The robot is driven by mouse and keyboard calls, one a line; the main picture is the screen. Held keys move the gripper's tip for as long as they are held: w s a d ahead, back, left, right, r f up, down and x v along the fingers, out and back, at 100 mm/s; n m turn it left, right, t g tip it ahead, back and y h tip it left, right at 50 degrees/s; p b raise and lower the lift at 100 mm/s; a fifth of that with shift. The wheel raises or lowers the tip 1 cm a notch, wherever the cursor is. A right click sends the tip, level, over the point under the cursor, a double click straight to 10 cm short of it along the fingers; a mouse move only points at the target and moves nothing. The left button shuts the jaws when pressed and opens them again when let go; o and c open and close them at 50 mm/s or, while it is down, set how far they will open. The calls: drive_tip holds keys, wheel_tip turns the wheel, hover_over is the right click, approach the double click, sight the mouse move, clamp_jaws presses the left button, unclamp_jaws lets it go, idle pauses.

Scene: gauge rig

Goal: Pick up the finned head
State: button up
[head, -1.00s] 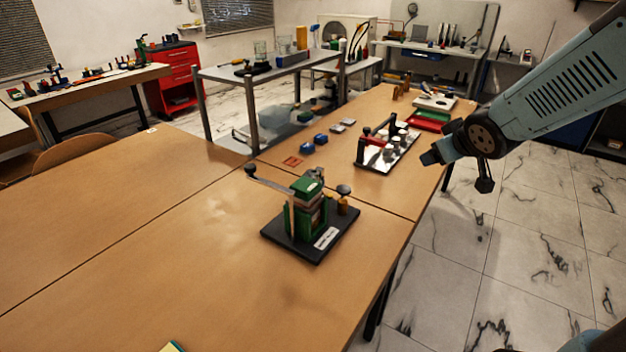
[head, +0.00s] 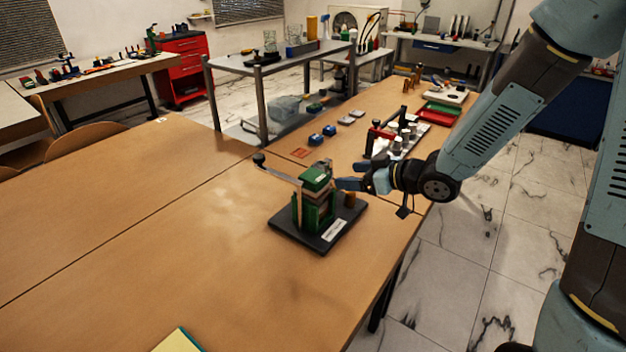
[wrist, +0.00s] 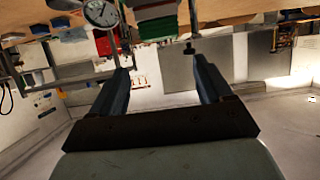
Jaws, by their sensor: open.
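A green rig (head: 315,203) stands upright on a dark base plate (head: 292,237) on the wooden table. A block with green and pale layers (head: 317,178) is at its top, and a long lever (head: 281,172) reaches left. I cannot tell for sure which part is the finned head. My gripper (head: 352,178) is open and empty, close to the right of the rig's top. In the wrist view, which looks upside down, my open fingers (wrist: 160,68) have a green block (wrist: 156,18) and a round dial gauge (wrist: 102,13) beyond them. Contact is not visible.
Behind my gripper is a tray with pale cylinders (head: 404,140) and a red-and-black frame (head: 381,138). Blue blocks (head: 322,134) and a red tray (head: 437,114) lie farther back. The table's left half is mostly clear. Its right edge drops to the tiled floor.

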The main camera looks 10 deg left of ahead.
sight(318, 177)
drive_tip(key=shift+f+x, duration=0.15)
drive_tip(key=shift+x, duration=2.65)
drive_tip(key=shift+f+x, duration=0.15)
drive_tip(key=shift+x, duration=2.65)
drive_tip(key=shift+d, duration=0.15)
drive_tip(key=c, duration=0.9)
